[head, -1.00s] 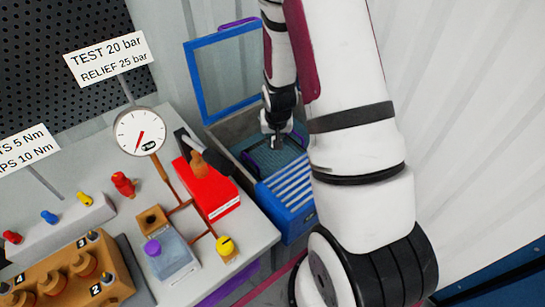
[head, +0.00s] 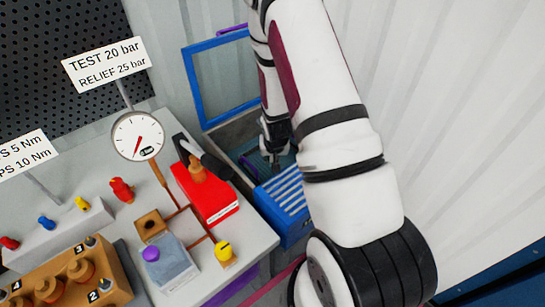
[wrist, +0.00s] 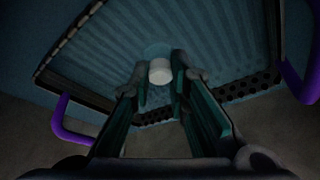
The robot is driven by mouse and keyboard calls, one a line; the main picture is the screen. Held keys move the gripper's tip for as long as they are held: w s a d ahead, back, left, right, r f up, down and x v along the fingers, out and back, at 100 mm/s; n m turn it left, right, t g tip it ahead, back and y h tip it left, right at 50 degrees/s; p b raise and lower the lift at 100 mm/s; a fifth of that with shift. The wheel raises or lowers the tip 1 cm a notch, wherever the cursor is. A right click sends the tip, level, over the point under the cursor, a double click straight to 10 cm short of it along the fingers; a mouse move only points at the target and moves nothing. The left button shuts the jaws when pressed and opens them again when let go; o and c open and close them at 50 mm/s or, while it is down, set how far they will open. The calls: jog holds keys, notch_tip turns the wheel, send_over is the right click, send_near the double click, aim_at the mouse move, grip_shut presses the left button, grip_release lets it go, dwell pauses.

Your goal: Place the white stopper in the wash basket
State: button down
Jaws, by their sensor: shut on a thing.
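The white stopper (wrist: 160,71) shows in the wrist view between the tips of my gripper (wrist: 160,84). My gripper is shut on it, with one dark green finger pad on each side. Behind it lies the ribbed blue-grey floor of the wash basket (wrist: 230,62), which has purple handles at its sides. In the head view my gripper (head: 274,158) points down into the blue washer that holds the basket. The stopper is hidden there, and my arm covers part of the washer. I cannot tell whether the stopper touches the basket floor.
The washer's blue-framed lid (head: 188,82) stands open behind. Its blue slatted front (head: 285,190) faces the bench. A red box (head: 205,195) with a black lever, a pressure gauge (head: 138,135) and a yellow-capped part (head: 224,252) stand on the bench to the left.

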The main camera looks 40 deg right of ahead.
jog(key=c, duration=1.5)
grip_release()
jog(key=shift+f, duration=0.1)
jog(key=shift+c, duration=0.2)
jog(key=s+a+r+n+y+p, duration=0.1)
jog(key=s+a+r+p, duration=0.25)
jog(key=r, duration=0.85)
jog(key=s+a+r+n+t+p, duration=0.15)
jog(key=a+r, duration=0.35)
jog(key=r, duration=0.7)
jog(key=s+a+r+n+g+y+p, duration=0.1)
jog(key=s+a+r+p, duration=0.25)
jog(key=r, duration=0.85)
jog(key=s+a+r+n, duration=0.1)
jog(key=s+a+r, duration=0.3)
jog(key=s, duration=0.5)
jog(key=s+a+r+n+t, duration=0.1)
jog(key=s+a+r+n, duration=0.1)
jog(key=s+r, duration=0.7)
jog(key=shift+s+a+b, duration=0.25)
jog(key=shift+a+b, duration=0.2)
jog(key=shift+a, duration=0.4)
jog(key=shift+n, duration=0.25)
